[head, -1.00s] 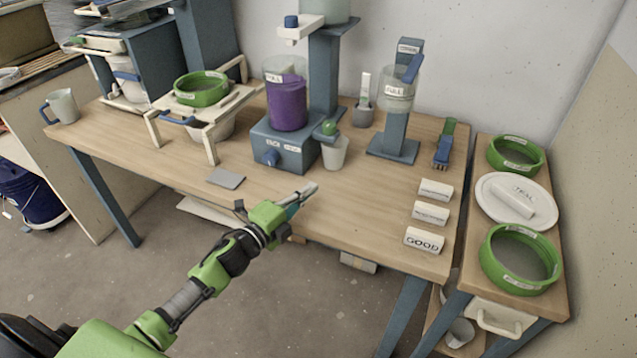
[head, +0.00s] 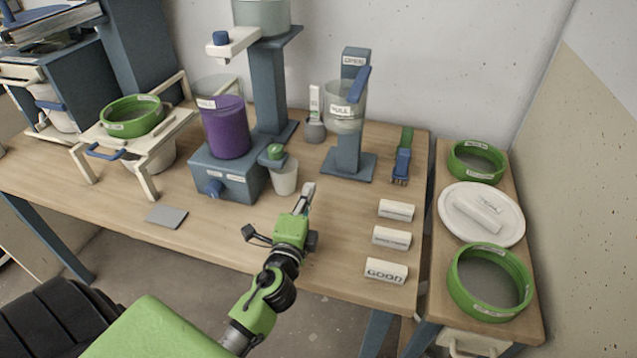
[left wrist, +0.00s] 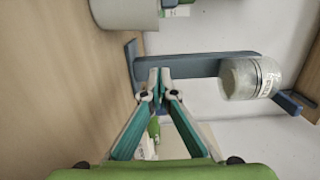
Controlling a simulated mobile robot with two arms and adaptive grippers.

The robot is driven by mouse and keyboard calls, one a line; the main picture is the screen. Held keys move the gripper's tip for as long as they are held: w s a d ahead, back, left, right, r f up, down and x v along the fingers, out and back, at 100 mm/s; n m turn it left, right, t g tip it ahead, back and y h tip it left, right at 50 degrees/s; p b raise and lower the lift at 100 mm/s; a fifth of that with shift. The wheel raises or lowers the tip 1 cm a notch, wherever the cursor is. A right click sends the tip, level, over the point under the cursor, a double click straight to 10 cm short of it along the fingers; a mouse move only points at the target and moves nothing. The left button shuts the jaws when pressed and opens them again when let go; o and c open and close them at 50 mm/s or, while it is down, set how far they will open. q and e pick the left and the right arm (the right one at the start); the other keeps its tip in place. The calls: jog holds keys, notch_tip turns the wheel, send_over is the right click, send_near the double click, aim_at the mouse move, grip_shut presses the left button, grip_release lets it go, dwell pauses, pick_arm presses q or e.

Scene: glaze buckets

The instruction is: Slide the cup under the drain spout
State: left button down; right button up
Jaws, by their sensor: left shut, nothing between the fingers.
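A small white cup (head: 285,180) stands on the table at the right side of the blue-grey base (head: 227,178) that bears the purple-filled container. A green-capped spout (head: 273,153) sticks out from that base right by the cup's rim; I cannot tell whether it is exactly over the cup's opening. My left gripper (head: 307,190) is shut and empty, just right of the cup and apart from it. In the left wrist view the shut fingertips (left wrist: 160,75) show, with what looks like the cup (left wrist: 125,12) cut off at the top edge.
A blue stand (head: 348,160) with a clear container (head: 344,108) is behind my gripper. A blue-and-green brush (head: 402,160) and several white label blocks (head: 391,237) lie to the right. A grey plate (head: 166,216) lies left. The table front between is clear.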

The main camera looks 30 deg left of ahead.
aim_at(293, 172)
pick_arm(q)
jog(key=p+x, duration=0.1)
jog(key=x, duration=0.6)
jog(key=shift+w, duration=0.25)
jog(key=a, duration=0.1)
jog(key=s+a, duration=0.1)
jog(key=shift+s+a+p, duration=0.1)
jog(key=shift+a+p, duration=0.2)
jog(key=shift+p, duration=0.05)
jog(key=shift+s+a, duration=0.35)
jog(key=shift+a, duration=0.05)
pick_arm(e)
jog(key=shift+s+d+r, duration=0.1)
jog(key=shift+s+r, duration=0.2)
jog(key=shift+r, duration=0.2)
jog(key=shift+s+r, duration=0.25)
jog(key=shift+r, duration=0.25)
pick_arm(q)
jog(key=shift+s+a+f, duration=0.1)
jog(key=shift+s+a, duration=0.35)
jog(key=shift+a, duration=0.15)
jog(key=shift+s+a, duration=0.15)
jog(key=shift+a, duration=0.1)
pick_arm(e)
jog(key=shift+s+f, duration=0.1)
